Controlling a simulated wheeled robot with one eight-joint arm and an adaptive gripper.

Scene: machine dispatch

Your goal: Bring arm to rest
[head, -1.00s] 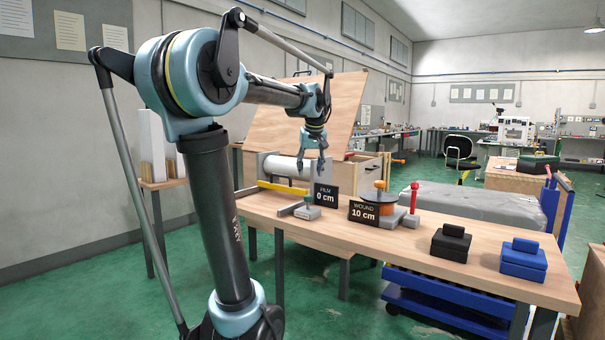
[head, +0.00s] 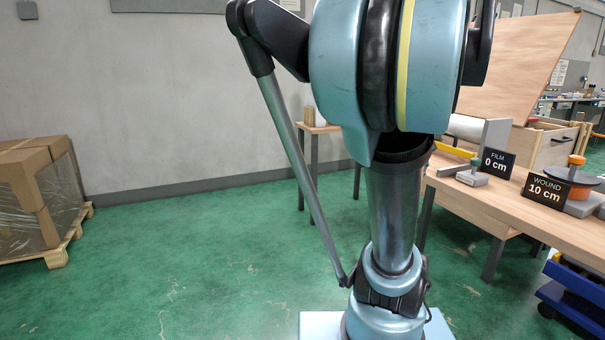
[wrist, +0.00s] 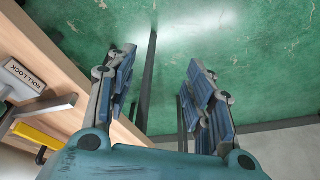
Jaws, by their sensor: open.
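My gripper (wrist: 158,95) shows in the wrist view with its two blue-padded fingers spread apart and nothing between them. Green floor and a dark table leg show beyond the fingers. In the head view my arm stands upright in the middle, and its upper joint fills the top; my gripper is hidden there. The wooden table (head: 563,226) is at the right in the head view. In the wrist view its edge (wrist: 100,108) lies to the left of my gripper.
The table bears a "FILM 0 cm" sign (head: 494,163), a "WOUND 10 cm" sign (head: 544,190) and an orange-topped winder (head: 575,175). The wrist view shows a "ROLL LOCK" block (wrist: 24,78) and yellow bar (wrist: 36,137). Wrapped boxes (head: 35,190) stand far left. Floor between is clear.

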